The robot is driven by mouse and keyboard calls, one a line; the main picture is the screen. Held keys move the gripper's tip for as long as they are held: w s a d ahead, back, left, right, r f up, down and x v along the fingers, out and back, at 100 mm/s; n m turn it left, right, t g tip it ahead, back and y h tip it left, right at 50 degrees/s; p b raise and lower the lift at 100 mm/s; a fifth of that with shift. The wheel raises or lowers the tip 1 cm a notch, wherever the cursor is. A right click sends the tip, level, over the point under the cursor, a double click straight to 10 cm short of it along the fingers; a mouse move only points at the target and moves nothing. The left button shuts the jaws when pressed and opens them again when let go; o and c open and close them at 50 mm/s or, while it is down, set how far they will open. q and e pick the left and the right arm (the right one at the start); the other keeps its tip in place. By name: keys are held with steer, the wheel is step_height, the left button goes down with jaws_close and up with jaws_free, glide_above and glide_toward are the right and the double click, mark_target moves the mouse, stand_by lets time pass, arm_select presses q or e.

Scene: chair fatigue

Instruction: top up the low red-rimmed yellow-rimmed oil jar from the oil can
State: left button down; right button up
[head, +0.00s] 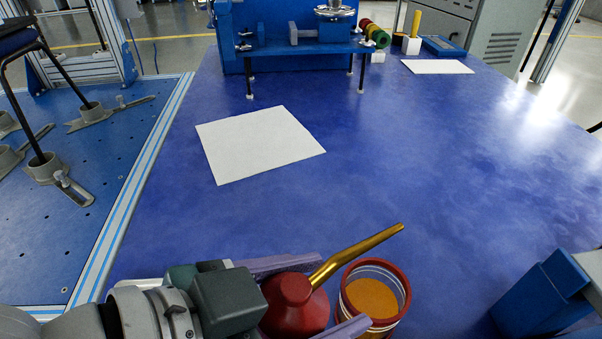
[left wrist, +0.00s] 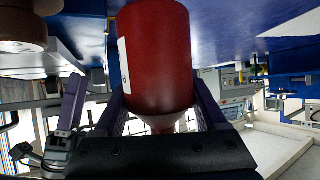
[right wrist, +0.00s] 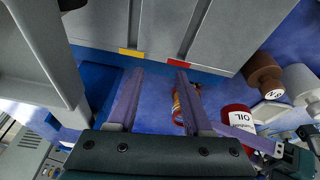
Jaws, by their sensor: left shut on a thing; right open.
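The red oil can (head: 290,305) with its long brass spout is held in my left gripper (head: 340,292). The left wrist view shows the can body (left wrist: 155,55) between the fingers. The spout slants up to the right, with its tip beyond the jar's far rim in the head view; I cannot tell its height. The jar (head: 402,290) stands just right of the can, with a red rim, pale bands and amber oil inside. It is partly hidden by a finger. My right gripper (right wrist: 160,85) is open and empty; the jar (right wrist: 197,92) shows behind its right finger.
A white sheet (head: 260,143) lies on the blue table (head: 440,170). A blue fixture (head: 300,50) stands at the back. A brown cylinder (right wrist: 262,75) and a white cylinder (right wrist: 298,82) show in the right wrist view. The table's middle right is clear.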

arm_select(q)
steer(key=shift+r, duration=0.1)
arm_select(e)
steer(key=shift+r, duration=0.1)
